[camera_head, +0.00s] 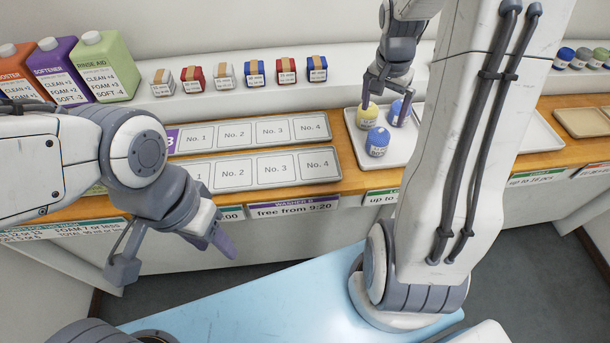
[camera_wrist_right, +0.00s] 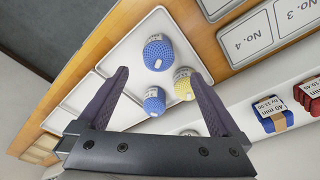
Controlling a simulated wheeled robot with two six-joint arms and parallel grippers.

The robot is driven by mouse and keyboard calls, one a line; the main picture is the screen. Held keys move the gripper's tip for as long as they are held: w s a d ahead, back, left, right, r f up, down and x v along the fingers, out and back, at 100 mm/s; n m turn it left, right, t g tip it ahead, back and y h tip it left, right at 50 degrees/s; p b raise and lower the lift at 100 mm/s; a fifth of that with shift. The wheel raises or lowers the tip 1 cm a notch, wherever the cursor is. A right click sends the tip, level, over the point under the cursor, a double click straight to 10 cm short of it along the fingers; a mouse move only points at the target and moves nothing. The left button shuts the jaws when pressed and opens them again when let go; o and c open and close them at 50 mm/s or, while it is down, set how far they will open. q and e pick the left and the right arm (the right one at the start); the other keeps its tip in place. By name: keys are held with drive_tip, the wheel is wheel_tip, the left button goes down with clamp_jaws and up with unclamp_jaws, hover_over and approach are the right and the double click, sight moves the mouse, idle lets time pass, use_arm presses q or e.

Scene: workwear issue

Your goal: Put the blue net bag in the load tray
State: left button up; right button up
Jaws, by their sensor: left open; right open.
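Two blue net bags and a yellow net bag (camera_head: 366,116) stand in a white tray (camera_head: 351,124). The front blue net bag (camera_head: 377,142) stands alone; the back one (camera_head: 398,111) is partly behind a right finger. My right gripper (camera_head: 386,106) is open above the yellow and back blue bags. In the right wrist view, the front blue bag (camera_wrist_right: 157,54), yellow bag (camera_wrist_right: 184,88) and back blue bag (camera_wrist_right: 154,101) lie in view between or beyond the open fingers. My left gripper (camera_head: 172,252) is open and empty before the counter. I cannot tell which tray is the load tray.
Another white tray (camera_head: 540,138) is right of my right arm, which partly hides it; its visible part is empty. Numbered slot plates (camera_head: 250,168) lie left of the bags. Small labelled boxes (camera_head: 255,73) line the back ledge. Large detergent containers (camera_head: 104,66) stand far left.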

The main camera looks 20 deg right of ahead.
drive_tip(key=s+a+r+n, duration=0.1)
drive_tip(key=a+n, duration=0.2)
drive_tip(key=a, duration=0.4)
drive_tip(key=s+a+r+n+y, duration=0.1)
drive_tip(key=a+n, duration=0.1)
drive_tip(key=a, duration=0.4)
drive_tip(key=s+a+r+n, duration=0.1)
drive_tip(key=s+a+n, duration=0.15)
drive_tip(key=a, duration=0.45)
drive_tip(key=s+a+n+g+y, duration=0.1)
drive_tip(key=s+a+n, duration=1)
drive_tip(key=s, duration=0.4)
drive_tip(key=shift+s+a+r+y, duration=0.15)
drive_tip(key=shift+s+a+y, duration=0.15)
drive_tip(key=shift+s+a, duration=0.15)
drive_tip(key=shift+w, duration=0.1)
